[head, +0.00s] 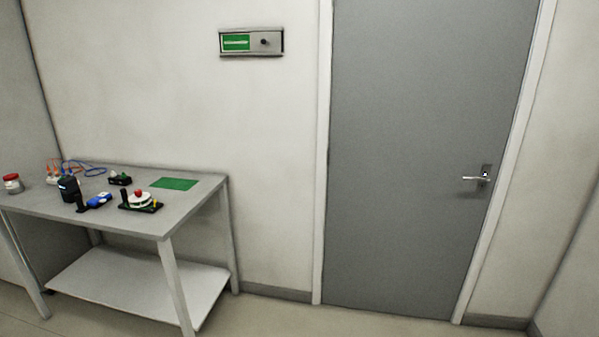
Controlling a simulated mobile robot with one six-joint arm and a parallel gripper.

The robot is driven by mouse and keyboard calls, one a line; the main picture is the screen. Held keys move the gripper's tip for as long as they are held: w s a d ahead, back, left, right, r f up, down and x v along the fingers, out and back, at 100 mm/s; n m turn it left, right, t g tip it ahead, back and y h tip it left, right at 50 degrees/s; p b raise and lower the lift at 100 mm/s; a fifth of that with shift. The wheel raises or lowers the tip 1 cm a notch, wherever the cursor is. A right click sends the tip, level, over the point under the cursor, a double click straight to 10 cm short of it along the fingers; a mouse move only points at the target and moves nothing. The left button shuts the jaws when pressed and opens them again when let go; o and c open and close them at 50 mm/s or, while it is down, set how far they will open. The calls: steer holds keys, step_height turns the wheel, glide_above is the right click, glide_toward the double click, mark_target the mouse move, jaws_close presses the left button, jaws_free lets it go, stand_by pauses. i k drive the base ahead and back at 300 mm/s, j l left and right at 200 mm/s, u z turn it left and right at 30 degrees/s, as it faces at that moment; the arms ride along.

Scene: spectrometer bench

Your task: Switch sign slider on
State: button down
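The sign slider (251,42) is a grey plate mounted on the wall, left of the door and above the bench. A green panel with white lettering too small to read (236,42) shows on its left half. A dark round knob (265,42) sits on its right half. My gripper is not in view, and nothing touches the slider.
A grey bench (190,205) stands below and left of the sign, with a lower shelf (130,285). Instruments, cables, a red-capped jar (13,184) and a green mat (175,184) are on it. A closed grey door (420,150) with a lever handle (476,179) is right.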

mark_target(264, 42)
steer(key=i+z, duration=0.1)
steer(key=i, duration=1.2)
steer(key=i+j+z, duration=0.1)
steer(key=i, duration=1.25)
steer(key=j, duration=0.1)
